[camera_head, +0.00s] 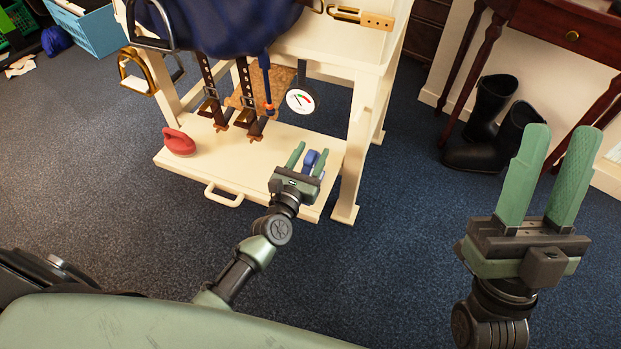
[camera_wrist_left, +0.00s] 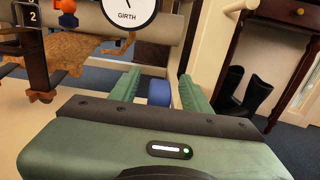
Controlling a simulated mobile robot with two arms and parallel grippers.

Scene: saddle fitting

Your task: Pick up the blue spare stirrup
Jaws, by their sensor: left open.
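My left gripper (camera_head: 308,156) is open over the lower shelf of the cream saddle stand, at its front right part. A small blue object (camera_head: 311,158), which looks like the blue spare stirrup, sits between its two green fingers. In the left wrist view this blue object (camera_wrist_left: 159,92) shows between the fingers, with a visible gap at least on its right side. Its lower part is hidden by the gripper body, so its full shape cannot be told. My right gripper (camera_head: 560,140) is open and empty at the right, above the carpet.
A red object (camera_head: 178,142) lies on the shelf (camera_head: 230,178) at the left. Straps with buckles (camera_head: 249,105) and a round girth gauge (camera_head: 299,100) hang above the shelf. A stand leg (camera_head: 350,170) is close right of my left gripper. Black boots (camera_head: 497,130) stand farther right.

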